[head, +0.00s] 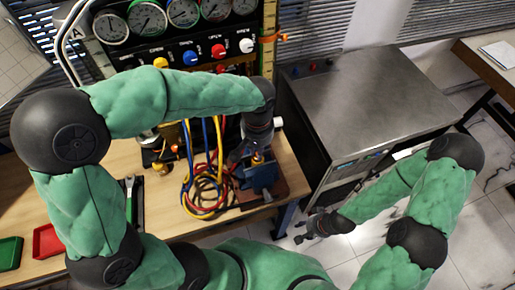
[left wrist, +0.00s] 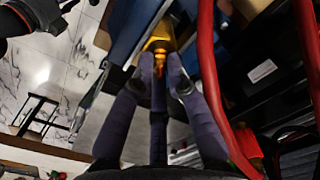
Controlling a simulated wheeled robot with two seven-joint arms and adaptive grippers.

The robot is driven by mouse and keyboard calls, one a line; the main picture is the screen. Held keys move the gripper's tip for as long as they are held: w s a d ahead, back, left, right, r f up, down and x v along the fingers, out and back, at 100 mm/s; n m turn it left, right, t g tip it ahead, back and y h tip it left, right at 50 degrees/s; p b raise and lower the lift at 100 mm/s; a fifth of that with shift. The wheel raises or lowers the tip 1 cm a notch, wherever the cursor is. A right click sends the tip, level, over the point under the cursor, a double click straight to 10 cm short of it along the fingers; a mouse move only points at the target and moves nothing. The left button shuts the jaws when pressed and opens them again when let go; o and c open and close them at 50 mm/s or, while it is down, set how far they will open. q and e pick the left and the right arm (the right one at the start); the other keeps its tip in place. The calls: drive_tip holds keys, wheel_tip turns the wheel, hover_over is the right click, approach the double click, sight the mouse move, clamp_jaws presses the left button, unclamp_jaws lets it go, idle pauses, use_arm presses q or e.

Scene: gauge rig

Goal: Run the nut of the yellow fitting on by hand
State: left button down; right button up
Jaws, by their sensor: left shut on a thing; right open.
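The yellow fitting (head: 257,158) stands at a blue vise (head: 262,176) near the bench's right front corner. Its brass and yellow body shows in the left wrist view (left wrist: 158,46), just beyond my fingertips. My left gripper (head: 249,154) reaches down over it from behind and is shut on it; the fingers (left wrist: 160,72) close around its near end. The fingers hide most of the nut, so I cannot tell how far it is threaded. My right gripper (head: 306,230) is open and empty, low over the floor to the right of the bench.
Blue, red and yellow hoses (head: 204,190) loop on the bench left of the vise; a red hose (left wrist: 208,70) passes close beside my left fingers. A gauge panel (head: 180,55) stands behind. A steel-topped cabinet (head: 365,95) is at right. Red (head: 47,241) and green (head: 10,252) trays lie left.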

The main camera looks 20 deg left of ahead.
use_arm(q)
drive_tip(key=shift+m+p, duration=0.3)
drive_tip(key=c, duration=1.2)
unclamp_jaws()
wheel_tip(320, 180, up, 12)
